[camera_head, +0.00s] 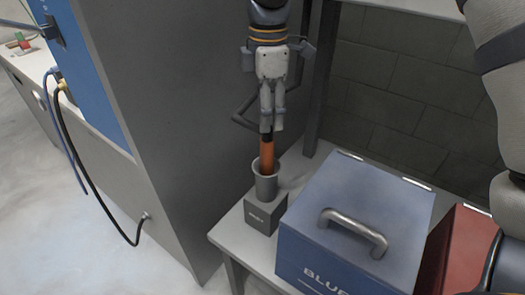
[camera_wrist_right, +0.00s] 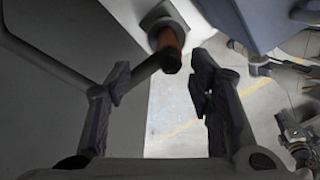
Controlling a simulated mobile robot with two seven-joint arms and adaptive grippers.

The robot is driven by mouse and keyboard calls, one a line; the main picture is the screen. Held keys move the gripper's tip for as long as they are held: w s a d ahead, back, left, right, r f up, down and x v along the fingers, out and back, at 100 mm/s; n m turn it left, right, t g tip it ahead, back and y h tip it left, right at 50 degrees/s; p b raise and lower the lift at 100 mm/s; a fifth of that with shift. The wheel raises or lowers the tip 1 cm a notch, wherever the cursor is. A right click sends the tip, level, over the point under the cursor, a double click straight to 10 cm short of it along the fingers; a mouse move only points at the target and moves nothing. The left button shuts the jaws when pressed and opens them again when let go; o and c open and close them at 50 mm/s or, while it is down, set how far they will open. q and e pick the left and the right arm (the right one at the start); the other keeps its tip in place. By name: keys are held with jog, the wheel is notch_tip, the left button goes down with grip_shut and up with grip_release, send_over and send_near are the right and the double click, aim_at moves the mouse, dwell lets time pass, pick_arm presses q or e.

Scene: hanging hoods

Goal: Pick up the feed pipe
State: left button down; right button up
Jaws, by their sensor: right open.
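The feed pipe (camera_head: 267,154) is an orange-brown tube with a dark top end. It stands upright in a grey cup-shaped holder (camera_head: 266,184) on a small grey block. My right gripper (camera_head: 271,128) points down from above, its fingertips at the pipe's dark top end. It also shows in the right wrist view (camera_wrist_right: 160,85), with its two fingers spread apart and empty. There the pipe (camera_wrist_right: 168,42) appears beyond the fingertips, roughly in line with the gap; whether anything touches is unclear. The pipe's lower part is hidden inside the holder.
A blue box (camera_head: 350,215) with a metal handle stands right of the holder on the grey bench (camera_head: 228,236). A red box (camera_head: 462,250) is farther right. A tall grey cabinet side (camera_head: 165,120) rises at left. A dark bent bar (camera_head: 243,115) lies close beside my gripper.

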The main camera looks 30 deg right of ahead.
aim_at(266, 156)
jog(key=f, duration=0.7)
jog(key=s+f, duration=0.1)
jog(key=f, duration=0.3)
jog(key=shift+s+a, duration=0.1)
jog(key=shift+a, duration=0.2)
jog(key=shift+f, duration=0.35)
grip_shut()
